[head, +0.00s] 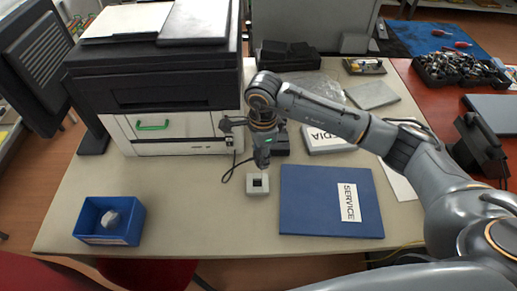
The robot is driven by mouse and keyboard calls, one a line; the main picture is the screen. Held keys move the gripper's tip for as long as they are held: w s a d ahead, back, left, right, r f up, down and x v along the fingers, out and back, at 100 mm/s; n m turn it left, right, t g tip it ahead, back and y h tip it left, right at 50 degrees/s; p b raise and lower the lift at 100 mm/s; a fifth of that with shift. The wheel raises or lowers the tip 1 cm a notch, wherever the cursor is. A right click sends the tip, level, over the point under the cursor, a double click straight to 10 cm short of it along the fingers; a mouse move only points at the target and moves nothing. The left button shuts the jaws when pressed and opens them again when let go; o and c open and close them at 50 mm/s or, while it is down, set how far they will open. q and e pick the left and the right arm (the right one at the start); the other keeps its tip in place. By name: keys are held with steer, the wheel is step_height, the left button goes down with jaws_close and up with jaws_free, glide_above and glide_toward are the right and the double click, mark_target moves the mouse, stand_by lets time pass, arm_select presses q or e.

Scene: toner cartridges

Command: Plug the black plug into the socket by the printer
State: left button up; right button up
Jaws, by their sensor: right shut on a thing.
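The socket (257,184) is a small pale box with a dark square opening on top, on the table in front of the printer (160,85). My right gripper (262,165) points down just above and behind the socket, with its fingers closed. The black plug is mostly hidden by the fingers and too small to make out. Its thin black cable (226,175) loops from the printer's front to the gripper. I cannot tell whether the plug touches the socket. My left gripper is out of view.
A blue SERVICE binder (315,205) lies right of the socket. A blue bin (90,220) with a pale crumpled item stands at the front left. A grey case (372,95) and a MEDIA package (328,140) lie behind the binder. The table is clear between bin and socket.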

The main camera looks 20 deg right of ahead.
mark_target(257, 162)
steer(key=m, duration=0.1)
steer(key=a+f+m, duration=0.1)
steer(key=m, duration=0.1)
steer(key=shift+w+f, duration=0.2)
steer(key=shift+w, duration=0.15)
steer(key=shift+w+f+m, duration=0.1)
steer(key=shift+f+m, duration=0.15)
steer(key=shift+m, duration=0.05)
steer(key=shift+w+d+f, duration=0.15)
steer(key=shift+d+f, duration=0.05)
steer(key=shift+f, duration=0.55)
steer(key=shift+f+b, duration=0.25)
steer(key=shift+b, duration=0.1)
steer(key=shift+f, duration=0.4)
step_height(257, 162, down, 3)
steer(key=shift+f+b, duration=0.15)
steer(key=shift+b, duration=0.95)
steer(key=shift+f+b, duration=0.45)
steer(key=shift+f, duration=0.25)
steer(key=shift+f+b, duration=0.75)
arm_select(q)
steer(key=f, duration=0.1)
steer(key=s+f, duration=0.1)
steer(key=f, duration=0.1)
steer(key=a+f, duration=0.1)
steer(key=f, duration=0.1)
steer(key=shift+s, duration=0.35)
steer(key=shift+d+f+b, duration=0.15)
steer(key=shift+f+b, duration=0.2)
